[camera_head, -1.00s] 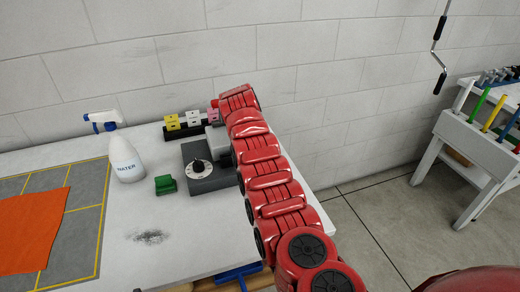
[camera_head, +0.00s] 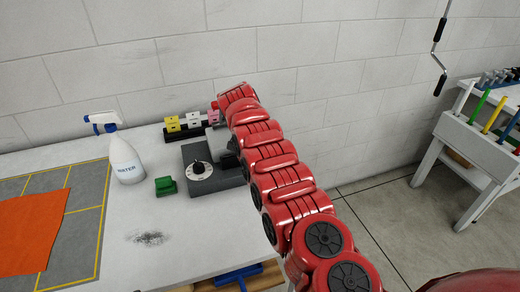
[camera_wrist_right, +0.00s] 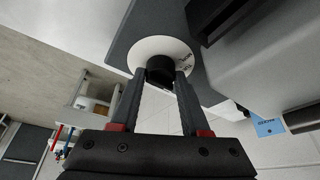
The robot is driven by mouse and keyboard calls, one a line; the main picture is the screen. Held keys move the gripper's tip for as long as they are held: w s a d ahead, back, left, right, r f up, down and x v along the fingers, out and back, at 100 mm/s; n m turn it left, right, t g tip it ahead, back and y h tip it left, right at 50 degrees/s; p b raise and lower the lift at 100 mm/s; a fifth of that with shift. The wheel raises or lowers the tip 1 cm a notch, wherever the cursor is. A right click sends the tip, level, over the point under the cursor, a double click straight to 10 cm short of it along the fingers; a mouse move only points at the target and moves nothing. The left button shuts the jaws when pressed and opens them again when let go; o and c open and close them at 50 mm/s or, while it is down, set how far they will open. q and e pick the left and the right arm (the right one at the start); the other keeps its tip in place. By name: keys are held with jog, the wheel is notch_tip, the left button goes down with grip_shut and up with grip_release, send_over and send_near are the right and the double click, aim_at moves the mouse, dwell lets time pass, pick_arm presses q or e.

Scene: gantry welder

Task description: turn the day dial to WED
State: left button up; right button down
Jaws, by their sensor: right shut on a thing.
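In the wrist view my right gripper (camera_wrist_right: 163,74) is shut on a black knob (camera_wrist_right: 159,77) in the middle of a white dial disc (camera_wrist_right: 150,48). My left gripper is out of view.
A green block (camera_head: 165,186), a spray bottle (camera_head: 126,158) and a rack with coloured blocks (camera_head: 172,124) stand near the box. An orange cloth (camera_head: 30,230) lies on a grey mat (camera_head: 92,195). The table front is clear. A side bench (camera_head: 450,150) is at right.

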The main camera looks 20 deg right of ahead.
jog(key=shift+c, duration=1.9)
grip_release()
jog(key=shift+a+r+b, duration=0.2)
jog(key=shift+b, duration=0.15)
jog(key=shift+b+v, duration=0.95)
jog(key=shift+b, duration=0.15)
jog(key=p+v, duration=0.2)
jog(key=v, duration=1.3)
jog(key=shift+p, duration=0.3)
jog(key=shift+d, duration=0.1)
